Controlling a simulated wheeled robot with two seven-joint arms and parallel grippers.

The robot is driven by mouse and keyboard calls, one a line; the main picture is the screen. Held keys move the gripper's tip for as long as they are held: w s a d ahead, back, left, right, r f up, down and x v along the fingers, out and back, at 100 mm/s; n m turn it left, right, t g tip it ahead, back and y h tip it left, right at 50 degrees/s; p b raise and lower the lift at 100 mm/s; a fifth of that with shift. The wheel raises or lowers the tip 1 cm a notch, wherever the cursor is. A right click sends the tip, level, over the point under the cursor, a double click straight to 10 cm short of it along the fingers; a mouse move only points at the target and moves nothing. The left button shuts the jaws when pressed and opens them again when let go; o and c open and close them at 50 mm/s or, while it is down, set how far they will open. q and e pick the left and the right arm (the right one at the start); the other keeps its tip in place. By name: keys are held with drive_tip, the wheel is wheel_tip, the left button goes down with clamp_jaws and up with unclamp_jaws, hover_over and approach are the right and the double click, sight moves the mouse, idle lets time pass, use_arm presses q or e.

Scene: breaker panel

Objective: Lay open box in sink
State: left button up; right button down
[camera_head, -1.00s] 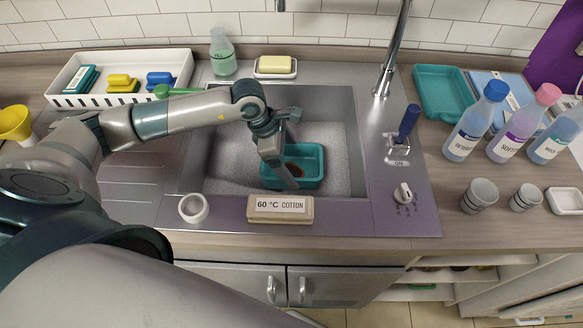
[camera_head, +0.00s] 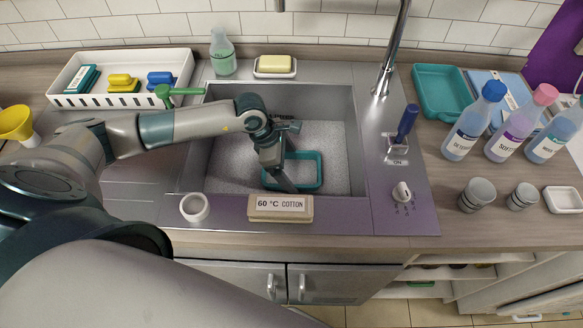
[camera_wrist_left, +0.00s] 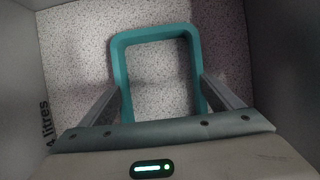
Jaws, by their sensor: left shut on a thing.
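The teal open box (camera_head: 319,172) is in the sink (camera_head: 352,130), its rim facing up. In the left wrist view the box (camera_wrist_left: 152,35) shows as a teal rim, with the same white speckled surface inside as around it. My left gripper (camera_head: 282,180) reaches down into the sink. In the left wrist view the fingers of my left gripper (camera_wrist_left: 160,88) lie along two opposite sides of the box, shut on it. Part of the box's left side is hidden behind the gripper in the head view. My right gripper is not in view.
A 60 °C cotton sign (camera_head: 280,208) and a white ring (camera_head: 194,207) sit at the sink's front edge. The tap (camera_head: 391,55), a blue-handled lever (camera_head: 407,122) and a dial (camera_head: 402,192) stand right. A soap dish (camera_head: 275,66) and green bottle (camera_head: 222,55) are behind.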

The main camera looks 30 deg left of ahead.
use_arm(q)
drive_tip(key=shift+f, duration=0.1)
drive_tip(key=o, duration=1)
drive_tip(key=shift+r, duration=0.2)
drive_tip(key=shift+b+v, duration=0.3)
drive_tip(key=shift+v, duration=0.55)
drive_tip(key=b+v, duration=0.1)
drive_tip(key=v, duration=0.1)
drive_tip(key=shift+s+a+r, duration=0.1)
drive_tip(key=shift+a+r, duration=0.1)
drive_tip(key=shift+r, duration=0.15)
drive_tip(key=shift+b+v, duration=0.9)
drive_tip(key=shift+v, duration=2.8)
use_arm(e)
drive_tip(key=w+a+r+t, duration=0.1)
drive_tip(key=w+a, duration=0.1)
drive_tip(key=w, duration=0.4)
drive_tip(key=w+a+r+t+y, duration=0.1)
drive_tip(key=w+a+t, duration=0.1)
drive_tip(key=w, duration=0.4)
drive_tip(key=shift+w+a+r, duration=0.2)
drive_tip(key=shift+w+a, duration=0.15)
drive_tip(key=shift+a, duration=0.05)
